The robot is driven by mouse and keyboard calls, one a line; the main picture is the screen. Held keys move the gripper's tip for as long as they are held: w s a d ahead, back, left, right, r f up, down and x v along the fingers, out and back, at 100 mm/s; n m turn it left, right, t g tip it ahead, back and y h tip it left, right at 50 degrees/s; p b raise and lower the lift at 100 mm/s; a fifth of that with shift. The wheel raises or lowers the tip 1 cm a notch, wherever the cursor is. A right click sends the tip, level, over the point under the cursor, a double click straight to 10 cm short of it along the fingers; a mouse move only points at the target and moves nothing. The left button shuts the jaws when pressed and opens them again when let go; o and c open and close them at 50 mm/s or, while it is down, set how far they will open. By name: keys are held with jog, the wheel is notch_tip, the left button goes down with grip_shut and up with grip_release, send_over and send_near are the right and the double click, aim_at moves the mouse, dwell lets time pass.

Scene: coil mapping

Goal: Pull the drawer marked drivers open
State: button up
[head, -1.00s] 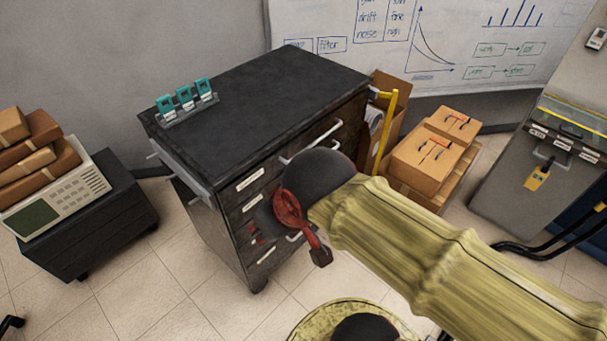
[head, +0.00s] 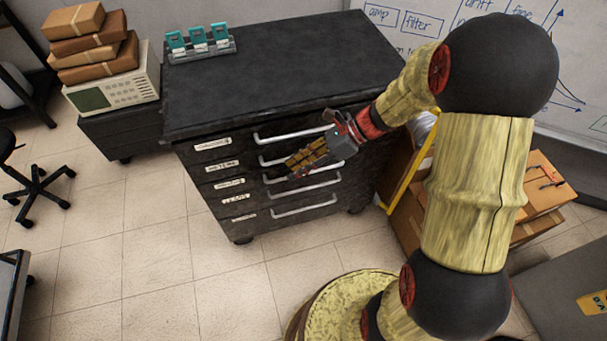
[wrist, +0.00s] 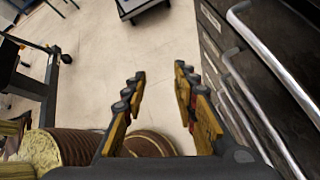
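A black drawer cabinet (head: 190,110) stands in front of me with several stacked drawers, each with a white label at its left and a pale bar handle. The labels are too small to read surely, so I cannot tell which is marked drivers. All drawers look shut. My gripper (head: 294,165) is in front of the drawer faces, level with the middle handles, and hides part of them. In the wrist view my gripper (wrist: 160,75) has its fingers apart with nothing between them; the drawer handles (wrist: 262,105) run along the right, beside the right finger.
A rack with teal devices (head: 200,40) stands on the cabinet top. A low dark cabinet (head: 120,130) at left bears an instrument (head: 118,90) and wrapped boxes. Cardboard boxes (head: 540,185) and a yellow frame (head: 410,175) are at right. The tiled floor (head: 180,260) in front is clear.

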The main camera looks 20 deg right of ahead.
jog(key=w+d+f+m+t, duration=0.3)
jog(key=d+f+m+t, duration=0.1)
jog(key=f+m, duration=0.4)
jog(key=w+d+f+m+t+y, duration=0.1)
jog(key=w+d+f+m+t, duration=0.25)
jog(key=f+m, duration=0.45)
jog(key=w+d+f+m+t, duration=0.2)
jog(key=d+f+m+t, duration=0.15)
jog(key=f+m, duration=0.45)
jog(key=shift+f+b+x, duration=0.15)
jog(key=shift+b+x, duration=0.4)
jog(key=shift+x, duration=0.7)
jog(key=shift+f+b+x, duration=0.2)
jog(key=shift+b+x, duration=0.3)
jog(key=shift+x, duration=0.75)
jog(key=shift+f+b+x, duration=0.15)
jog(key=shift+b+x, duration=0.4)
jog(key=shift+x, duration=0.7)
jog(key=shift+d, duration=0.1)
jog(key=c, duration=0.3)
jog(key=c, duration=0.4)
grip_shut()
